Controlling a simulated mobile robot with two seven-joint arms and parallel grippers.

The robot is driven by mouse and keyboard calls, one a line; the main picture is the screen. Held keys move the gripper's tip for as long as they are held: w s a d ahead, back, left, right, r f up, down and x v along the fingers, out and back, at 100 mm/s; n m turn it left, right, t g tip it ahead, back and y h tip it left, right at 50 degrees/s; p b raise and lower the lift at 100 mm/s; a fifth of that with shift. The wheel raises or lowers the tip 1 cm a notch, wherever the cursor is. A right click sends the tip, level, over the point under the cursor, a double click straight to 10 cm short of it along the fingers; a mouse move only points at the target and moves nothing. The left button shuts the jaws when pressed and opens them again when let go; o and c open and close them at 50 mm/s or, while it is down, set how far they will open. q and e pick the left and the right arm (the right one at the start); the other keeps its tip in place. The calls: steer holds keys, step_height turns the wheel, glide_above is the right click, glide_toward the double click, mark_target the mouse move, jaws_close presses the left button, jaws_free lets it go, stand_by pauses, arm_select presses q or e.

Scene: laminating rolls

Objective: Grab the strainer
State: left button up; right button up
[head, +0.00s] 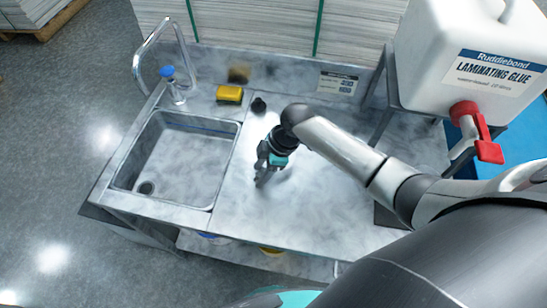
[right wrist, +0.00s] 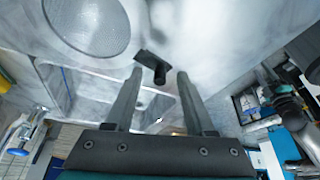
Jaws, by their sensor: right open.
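In the right wrist view a round, fine grey mesh (right wrist: 88,25) at the upper left looks like the strainer. A small black piece (right wrist: 153,66) shows between and just beyond the fingertips; I cannot tell whether it joins the mesh. In the head view I cannot make out the mesh. My right gripper (head: 262,182) points down over the bare worktop, right of the sink. Its two fingers also show in the right wrist view (right wrist: 155,78), spread apart with nothing clamped between them. My left gripper is not in view.
The sink (head: 175,155) lies left of my right gripper. A yellow sponge (head: 229,93), a small black object (head: 259,106) and a blue-topped bottle (head: 173,85) stand along the back. A white glue container (head: 440,60) with a red tap is at the right. The front worktop is clear.

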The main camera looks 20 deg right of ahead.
jaws_close()
stand_by(1.3)
